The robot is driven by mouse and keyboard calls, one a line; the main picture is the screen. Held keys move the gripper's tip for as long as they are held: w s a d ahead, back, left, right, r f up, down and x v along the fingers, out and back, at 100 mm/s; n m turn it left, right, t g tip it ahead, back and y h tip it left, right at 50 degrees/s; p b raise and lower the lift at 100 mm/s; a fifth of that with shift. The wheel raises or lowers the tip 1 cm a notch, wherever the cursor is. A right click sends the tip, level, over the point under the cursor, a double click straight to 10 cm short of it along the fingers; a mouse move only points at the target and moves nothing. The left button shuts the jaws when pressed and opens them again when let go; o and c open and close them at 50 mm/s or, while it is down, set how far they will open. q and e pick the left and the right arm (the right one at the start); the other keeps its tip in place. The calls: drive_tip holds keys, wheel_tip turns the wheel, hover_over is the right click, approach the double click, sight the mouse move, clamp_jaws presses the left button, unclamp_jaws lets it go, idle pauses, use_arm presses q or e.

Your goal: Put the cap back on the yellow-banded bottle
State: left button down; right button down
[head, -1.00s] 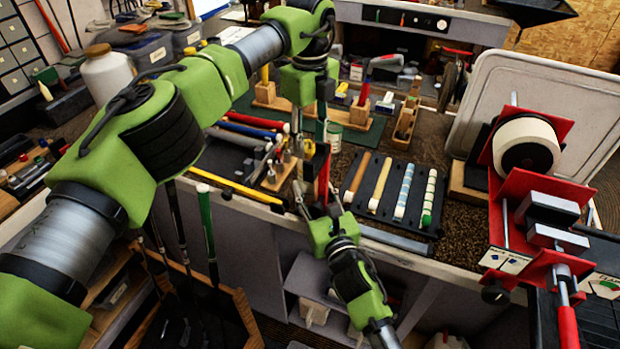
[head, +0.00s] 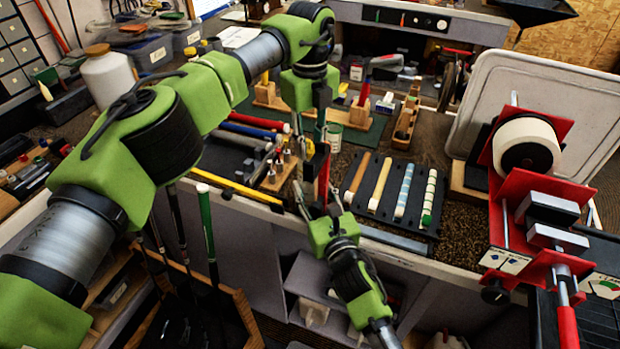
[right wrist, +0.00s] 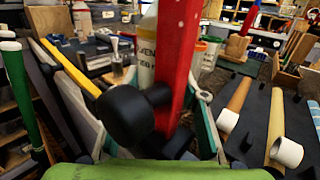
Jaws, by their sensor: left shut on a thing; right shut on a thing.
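My right gripper (head: 322,202) is at the bench's front edge, its fingers closed about an upright red bar-shaped thing (head: 323,178). The red thing (right wrist: 178,60) stands large in the right wrist view, with a rounded black part beside it. A pale bottle (right wrist: 147,48) with a lettered label shows behind it. My left gripper (head: 310,128) points down just above the right one. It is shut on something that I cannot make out. I cannot identify a loose cap.
A dark tray (head: 408,228) with several grips lies right of the right gripper. A red clamp stand (head: 500,225) is farther right. Wooden tool holders (head: 405,125) stand behind. Club shafts (head: 207,230) lean at the bench front on the left.

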use_arm(q)
drive_tip(key=m, duration=1.9)
drive_tip(key=shift+m, duration=0.4)
drive_tip(key=c, duration=1.8)
unclamp_jaws()
drive_tip(key=shift+o, duration=0.2)
drive_tip(key=shift+r, duration=2.25)
